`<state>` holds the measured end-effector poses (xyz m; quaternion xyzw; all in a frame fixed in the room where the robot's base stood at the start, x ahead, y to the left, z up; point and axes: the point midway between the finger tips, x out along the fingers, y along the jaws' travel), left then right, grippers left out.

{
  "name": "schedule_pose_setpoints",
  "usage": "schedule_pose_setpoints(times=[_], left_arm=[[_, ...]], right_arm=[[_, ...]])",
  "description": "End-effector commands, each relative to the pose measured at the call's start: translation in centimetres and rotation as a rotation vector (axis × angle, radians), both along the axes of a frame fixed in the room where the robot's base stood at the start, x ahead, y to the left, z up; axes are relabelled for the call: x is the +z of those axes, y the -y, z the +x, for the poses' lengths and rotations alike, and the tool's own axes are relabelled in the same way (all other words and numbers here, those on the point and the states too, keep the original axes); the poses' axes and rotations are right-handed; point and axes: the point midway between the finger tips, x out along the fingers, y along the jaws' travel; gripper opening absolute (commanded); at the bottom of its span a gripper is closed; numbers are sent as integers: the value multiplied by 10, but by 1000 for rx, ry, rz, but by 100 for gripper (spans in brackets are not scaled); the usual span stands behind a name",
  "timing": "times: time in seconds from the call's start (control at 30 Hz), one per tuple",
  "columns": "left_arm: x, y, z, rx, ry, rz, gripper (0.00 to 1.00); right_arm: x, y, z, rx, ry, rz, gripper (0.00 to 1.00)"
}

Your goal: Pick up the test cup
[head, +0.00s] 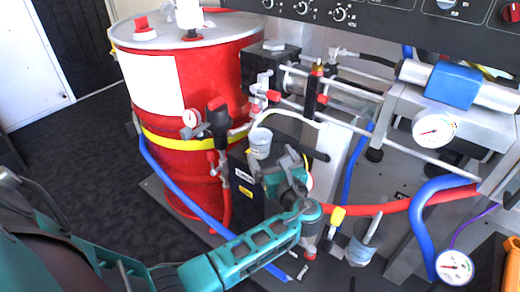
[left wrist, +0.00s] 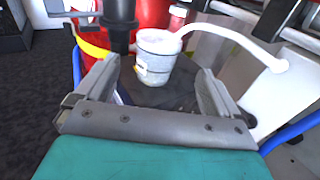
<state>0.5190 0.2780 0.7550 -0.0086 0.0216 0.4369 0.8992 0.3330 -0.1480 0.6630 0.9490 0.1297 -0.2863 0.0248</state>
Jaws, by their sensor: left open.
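A pale, translucent test cup (head: 260,142) stands upright on top of a black box (head: 246,190) in front of the red drum. In the left wrist view the cup (left wrist: 157,58) is ahead of and roughly between my open left fingers (left wrist: 156,88), with space on both sides. In the head view my left gripper (head: 277,167) is just below and to the right of the cup, partly hiding the box. A second clear cup (head: 361,248) with a stick in it stands lower right. My right gripper is not seen.
The red drum (head: 165,100) with a yellow band stands behind at left. A black-handled valve (head: 217,115) is close left of the cup, and a white curved hose (head: 290,113) passes close behind it. Blue and red hoses and a metal pump frame fill the right side.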

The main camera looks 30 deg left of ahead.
Motion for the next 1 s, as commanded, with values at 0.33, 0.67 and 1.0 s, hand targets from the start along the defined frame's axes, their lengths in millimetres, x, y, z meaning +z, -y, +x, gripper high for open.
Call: schedule_pose_setpoints(times=[0.33,0.67,1.0], left_arm=[[-2,-27,20,0,1,-4,96],[-3,-63,45,0,0,-3,96],[-2,-67,48,-1,0,-5,89]], right_arm=[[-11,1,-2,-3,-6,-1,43],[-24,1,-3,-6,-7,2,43],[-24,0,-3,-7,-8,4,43]])
